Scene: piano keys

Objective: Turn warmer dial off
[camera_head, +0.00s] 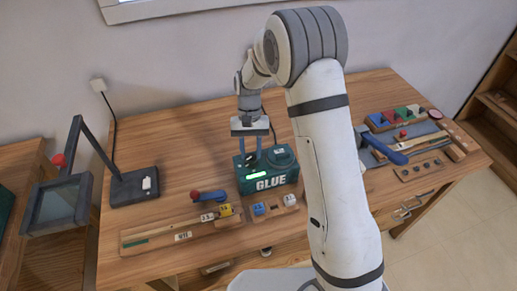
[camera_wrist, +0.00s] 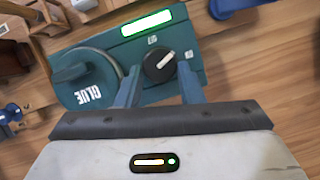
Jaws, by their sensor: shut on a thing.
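The warmer (camera_head: 286,177) is a teal box marked GLUE on the wooden table, with a round pot on its right in the head view. It also shows in the wrist view (camera_wrist: 125,50), with a lit green panel (camera_wrist: 146,23). Its dial (camera_wrist: 160,65) is a black knob with a white pointer slanting up and right, between two small marks too blurred to read surely. My gripper (camera_wrist: 158,73) has its teal fingers on either side of the dial, shut on it.
A lamp-like stand (camera_head: 133,185) is at the left of the table (camera_head: 170,163). Wooden blocks with coloured parts lie in front of the warmer. A tray with red, green and blue pieces (camera_head: 400,115) is at the right, with a blue-handled tool (camera_head: 388,150) nearby.

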